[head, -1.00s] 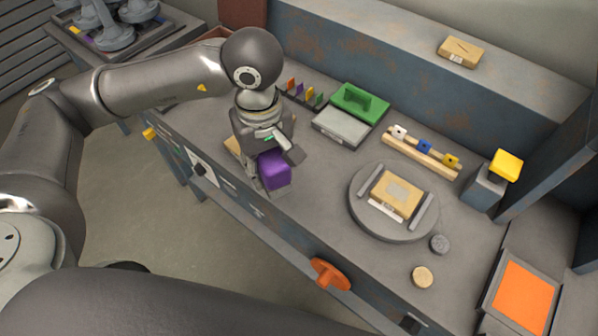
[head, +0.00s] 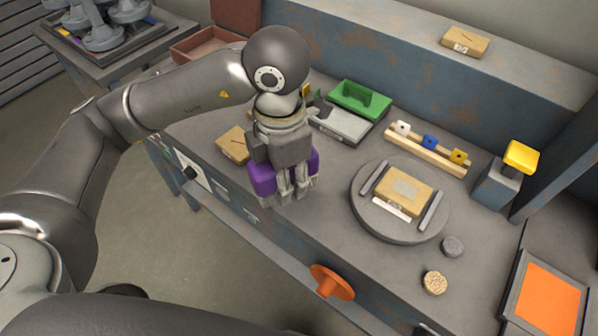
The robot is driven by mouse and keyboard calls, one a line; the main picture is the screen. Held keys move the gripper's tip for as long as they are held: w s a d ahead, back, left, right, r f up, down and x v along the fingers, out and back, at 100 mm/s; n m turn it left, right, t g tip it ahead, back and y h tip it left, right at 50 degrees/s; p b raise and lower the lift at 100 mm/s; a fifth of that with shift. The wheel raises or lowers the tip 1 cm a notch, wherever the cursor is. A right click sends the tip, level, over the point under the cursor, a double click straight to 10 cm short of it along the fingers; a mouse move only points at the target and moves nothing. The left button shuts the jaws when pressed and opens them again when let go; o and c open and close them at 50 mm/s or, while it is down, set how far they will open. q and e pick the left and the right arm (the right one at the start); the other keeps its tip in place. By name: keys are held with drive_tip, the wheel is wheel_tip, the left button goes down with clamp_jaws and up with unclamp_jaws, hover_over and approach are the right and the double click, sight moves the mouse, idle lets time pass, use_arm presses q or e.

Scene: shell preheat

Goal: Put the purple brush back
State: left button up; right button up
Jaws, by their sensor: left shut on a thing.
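The purple brush (head: 262,179) is a blocky purple thing near the front edge of the bench in the head view. Its purple ends show on both sides of my left gripper (head: 291,191). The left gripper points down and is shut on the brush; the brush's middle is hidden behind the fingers. I cannot tell whether the brush touches the bench top. Behind the gripper are a green tray or holder (head: 360,98) and a grey flat block (head: 341,125). My right gripper is not in view.
A round plate (head: 398,232) bears a tan box between two grey bars. A wooden rack (head: 425,153) with white, blue and yellow pieces stands behind it. A tan box (head: 234,143) lies left of my gripper. An orange handwheel (head: 331,282) sticks out at the bench front.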

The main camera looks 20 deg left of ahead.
use_arm(q)
drive_tip(key=w+f, duration=0.3)
drive_tip(key=w, duration=0.1)
drive_tip(key=w+a+f+p, duration=0.1)
drive_tip(key=w+f, duration=0.2)
drive_tip(key=w, duration=0.1)
drive_tip(key=w+f+p, duration=0.1)
drive_tip(key=w+f, duration=0.2)
drive_tip(key=w, duration=0.2)
drive_tip(key=shift+a, duration=0.4)
drive_tip(key=shift+w+a+f, duration=0.1)
drive_tip(key=shift+w+f, duration=0.3)
drive_tip(key=shift+f, duration=0.2)
wheel_tip(320, 180, down, 3)
drive_tip(key=shift+r, duration=0.1)
drive_tip(key=shift+f, duration=0.3)
drive_tip(key=o, duration=0.9)
drive_tip(key=shift+r, duration=0.1)
